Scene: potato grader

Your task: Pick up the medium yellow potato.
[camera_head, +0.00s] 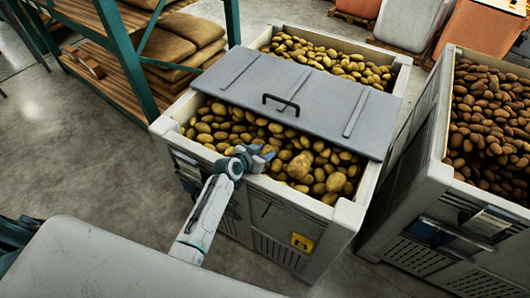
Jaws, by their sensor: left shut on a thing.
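My left gripper (260,157) reaches over the front edge of a grey crate (346,219) filled with yellow potatoes (302,166). It is shut on a yellow potato at the front of the heap; the fingers hide most of that potato, so its size is hard to tell. Loose yellow potatoes of mixed sizes lie close around the fingers. My right gripper is not in view.
A grey lid (311,92) with a black handle (281,104) lies across the middle of the crate. A second crate (418,186) of brown potatoes stands at right. A shelf (119,62) with sacks (165,47) is at upper left. Floor at left is clear.

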